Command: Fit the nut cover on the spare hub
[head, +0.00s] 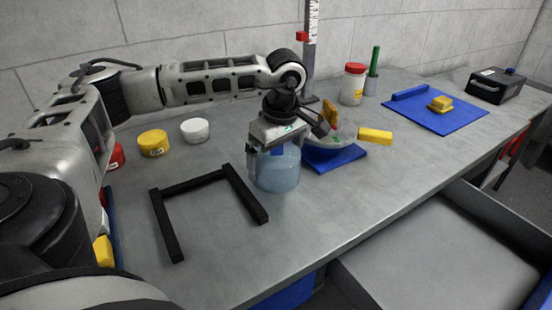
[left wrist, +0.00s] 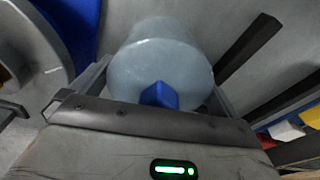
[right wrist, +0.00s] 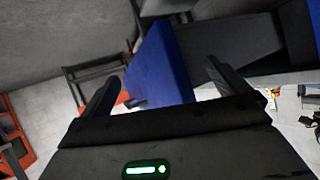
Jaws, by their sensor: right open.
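A pale blue, cloudy cylinder with a blue knob, which looks like the nut cover (head: 278,172), is at the middle of the bench. My left gripper (head: 276,160) points down over it, its fingers against both sides; the left wrist view shows the cover (left wrist: 165,50) between them. I cannot tell whether its bottom touches the bench. Just behind, to the right, a pale round part, perhaps the spare hub (head: 345,131), sits by a blue mat (head: 338,160), partly hidden by my gripper. My right gripper (right wrist: 160,90) is open and empty, away from the bench top.
A black three-sided frame (head: 170,228) lies left of the cover. Yellow (head: 153,144) and white (head: 195,131) tubs stand behind it. A red-lidded jar (head: 353,84), a blue tray (head: 437,112) with a yellow block, and a black case (head: 496,86) are farther right. An open drawer (head: 440,255) juts out in front.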

